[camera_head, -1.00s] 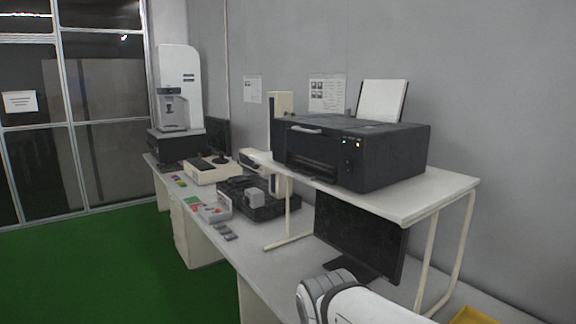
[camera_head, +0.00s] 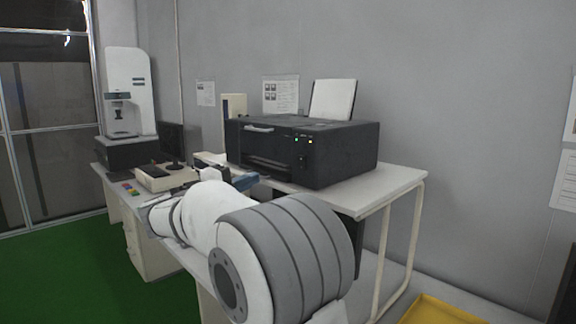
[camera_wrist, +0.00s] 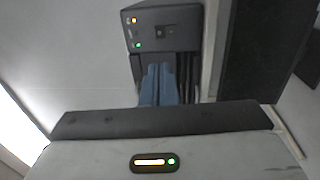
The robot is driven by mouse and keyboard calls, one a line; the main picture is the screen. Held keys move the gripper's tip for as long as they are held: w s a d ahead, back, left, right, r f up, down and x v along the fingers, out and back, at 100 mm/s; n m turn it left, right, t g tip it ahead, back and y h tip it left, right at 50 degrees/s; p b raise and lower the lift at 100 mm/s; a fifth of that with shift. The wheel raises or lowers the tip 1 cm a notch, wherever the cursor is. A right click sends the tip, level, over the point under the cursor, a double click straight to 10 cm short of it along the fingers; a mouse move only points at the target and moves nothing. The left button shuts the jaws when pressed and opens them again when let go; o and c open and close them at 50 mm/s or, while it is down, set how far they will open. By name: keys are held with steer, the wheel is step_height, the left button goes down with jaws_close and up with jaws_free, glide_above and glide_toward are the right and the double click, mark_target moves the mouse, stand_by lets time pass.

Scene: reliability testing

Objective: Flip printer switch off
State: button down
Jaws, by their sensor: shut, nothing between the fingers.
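The black printer (camera_head: 345,155) stands on the raised white shelf, with paper upright at its back. Its front panel has a green light, a yellow light and a small dark control below them. In the wrist view the printer's panel (camera_wrist: 178,28) is at the top, with an orange and a green light and a small dark square beside them. My gripper (camera_wrist: 159,72) shows blue fingers, shut and empty, with tips just below the panel, in front of the printer's dark slot. In the head view the blue gripper (camera_head: 246,181) is at the printer's front left. Contact cannot be told.
The white shelf (camera_head: 395,182) carries the printer above the long desk. A yellow tray (camera_head: 440,310) lies at lower right. A white machine (camera_head: 128,90) and a monitor (camera_head: 172,143) stand further left. My arm hides much of the desk. Green floor is open at left.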

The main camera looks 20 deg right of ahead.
mark_target(300, 159)
steer(key=p+x, duration=0.3)
steer(key=x, duration=1.1)
